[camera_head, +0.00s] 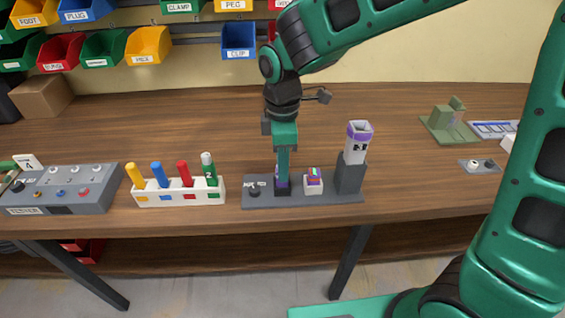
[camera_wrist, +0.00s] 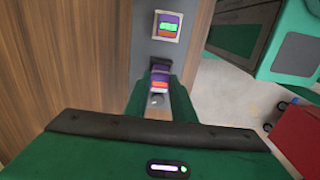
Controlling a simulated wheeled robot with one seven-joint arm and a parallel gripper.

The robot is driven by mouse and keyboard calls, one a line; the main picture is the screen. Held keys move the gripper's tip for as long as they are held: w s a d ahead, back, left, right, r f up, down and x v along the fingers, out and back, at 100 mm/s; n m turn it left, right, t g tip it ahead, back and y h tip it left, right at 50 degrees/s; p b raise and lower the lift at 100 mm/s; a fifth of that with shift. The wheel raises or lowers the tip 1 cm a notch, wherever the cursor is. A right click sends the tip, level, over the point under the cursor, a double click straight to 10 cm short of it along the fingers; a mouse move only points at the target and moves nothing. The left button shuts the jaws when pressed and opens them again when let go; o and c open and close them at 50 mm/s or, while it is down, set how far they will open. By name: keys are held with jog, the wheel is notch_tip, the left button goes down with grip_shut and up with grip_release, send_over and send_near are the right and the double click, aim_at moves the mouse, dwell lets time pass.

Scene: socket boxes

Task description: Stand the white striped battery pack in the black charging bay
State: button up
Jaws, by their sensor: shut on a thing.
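My gripper (camera_head: 283,176) points straight down over the black charging bay (camera_head: 283,191) on the grey charger base. It is shut on the striped battery pack (camera_wrist: 160,77), whose purple, red and white bands show between the fingers in the wrist view. In the head view only a little purple of the pack shows beside the fingers, low at the bay. The fingers hide most of the pack and bay, so I cannot tell whether its bottom is fully seated.
Beside the black bay sits a white block with a striped top (camera_head: 313,181). Farther right, a tall white pack with a purple top (camera_head: 357,143) stands in a grey bay. A knob (camera_head: 255,190) is at left. A rack of coloured pegs (camera_head: 180,190) stands farther left. The wooden table behind is clear.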

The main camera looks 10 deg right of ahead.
jog(key=shift+f, duration=0.15)
jog(key=shift+f, duration=0.6)
jog(key=o, duration=1)
jog(key=shift+o, duration=0.2)
notch_tip(320, 180, up, 11)
jog(key=shift+f, duration=0.15)
